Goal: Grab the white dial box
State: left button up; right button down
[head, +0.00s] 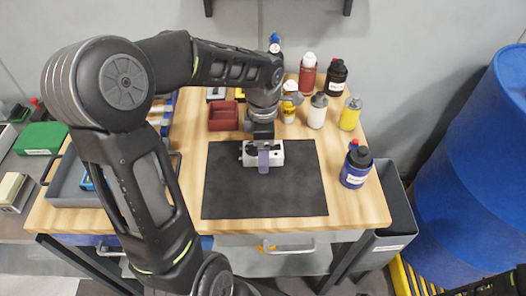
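The white dial box (277,153) sits on the dark mat (225,190), near the mat's far edge. Its dark dials or knobs show partly on top. My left gripper (263,158) is directly over the middle of the box, pointing down. A grey-purple finger overlaps the box's front face. The other finger is hidden behind it and the wrist, so the grip on the box cannot be made out. My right gripper is not clearly in view; only dark parts show at the lower right corner.
Behind the box stand a red bin (223,117), a white bottle (317,112), a yellow bottle (350,113) and a red bottle (307,75). A blue bottle (355,168) stands right of the mat. A grey tray (75,185) is at left. The mat's front is clear.

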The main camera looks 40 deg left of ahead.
pick_arm(q)
jog(key=shift+c, duration=0.2)
dwell(0.3)
jog(key=c, duration=1.7)
